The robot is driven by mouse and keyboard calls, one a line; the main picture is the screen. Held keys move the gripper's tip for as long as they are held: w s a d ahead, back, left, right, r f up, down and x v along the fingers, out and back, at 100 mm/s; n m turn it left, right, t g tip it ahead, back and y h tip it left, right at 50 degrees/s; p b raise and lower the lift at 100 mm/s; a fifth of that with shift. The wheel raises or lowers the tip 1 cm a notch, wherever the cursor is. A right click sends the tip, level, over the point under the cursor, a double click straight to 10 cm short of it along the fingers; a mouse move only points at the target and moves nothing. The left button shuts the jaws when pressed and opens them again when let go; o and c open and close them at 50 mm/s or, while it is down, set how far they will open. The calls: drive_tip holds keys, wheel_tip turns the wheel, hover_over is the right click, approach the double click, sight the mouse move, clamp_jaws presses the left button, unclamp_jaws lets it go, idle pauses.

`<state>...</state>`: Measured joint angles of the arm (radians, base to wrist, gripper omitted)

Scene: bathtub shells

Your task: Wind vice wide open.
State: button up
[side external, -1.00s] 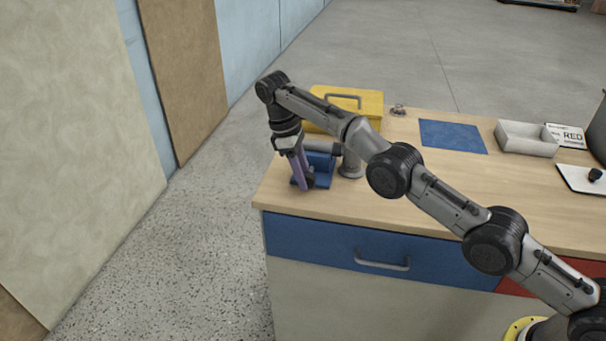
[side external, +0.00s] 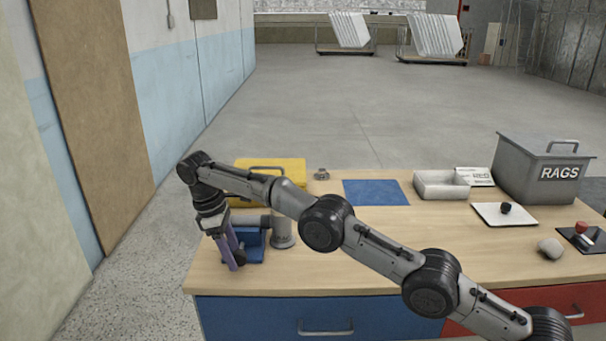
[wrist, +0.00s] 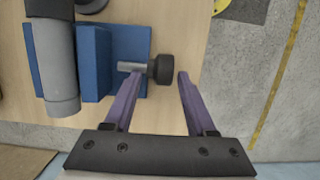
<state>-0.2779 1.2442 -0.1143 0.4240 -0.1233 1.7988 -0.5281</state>
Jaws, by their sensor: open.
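The blue vice (side external: 253,246) stands at the left end of the bench. In the wrist view the vice (wrist: 95,62) has a short grey screw (wrist: 130,67) with a black knob (wrist: 164,69) on its end. A grey cylinder (wrist: 60,65) lies across the vice, at or between its jaws; I cannot tell if it is gripped. My gripper (side external: 234,258) points down at the vice's front. Its purple fingers (wrist: 157,78) are open, with the knob between the tips in the picture. Contact with the knob cannot be made out.
A yellow box (side external: 285,172) stands behind the vice. A blue mat (side external: 375,192), a grey tray (side external: 440,193), a white board (side external: 505,222) and a rags bin (side external: 535,180) lie further right. The bench's left edge is close.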

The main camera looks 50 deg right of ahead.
drive_tip(key=shift+s+d+r+t+y, duration=0.1)
drive_tip(key=shift+s+t+y, duration=0.1)
drive_tip(key=shift+t+y, duration=0.2)
drive_tip(key=shift+s+d+y, duration=0.1)
drive_tip(key=shift+s+y, duration=0.05)
drive_tip(key=shift+y, duration=0.15)
drive_tip(key=shift+s+d+t+y, duration=0.1)
drive_tip(key=shift+s+t+y, duration=0.05)
drive_tip(key=shift+t+y, duration=0.7)
drive_tip(key=shift+s+d+t+y, duration=0.1)
drive_tip(key=shift+s+t+y, duration=0.05)
drive_tip(key=shift+t+y, duration=0.65)
drive_tip(key=shift+d+t+y, duration=0.15)
drive_tip(key=shift+t+y, duration=0.1)
drive_tip(key=shift+t, duration=0.3)
drive_tip(key=a+v, duration=0.1)
drive_tip(key=v, duration=1.7)
drive_tip(key=s+d+r+t, duration=0.2)
drive_tip(key=s+d+r, duration=0.1)
drive_tip(key=s+r, duration=0.5)
drive_tip(key=shift+s+r+m, duration=0.35)
drive_tip(key=shift+s+m, duration=0.05)
drive_tip(key=shift+s, duration=1.4)
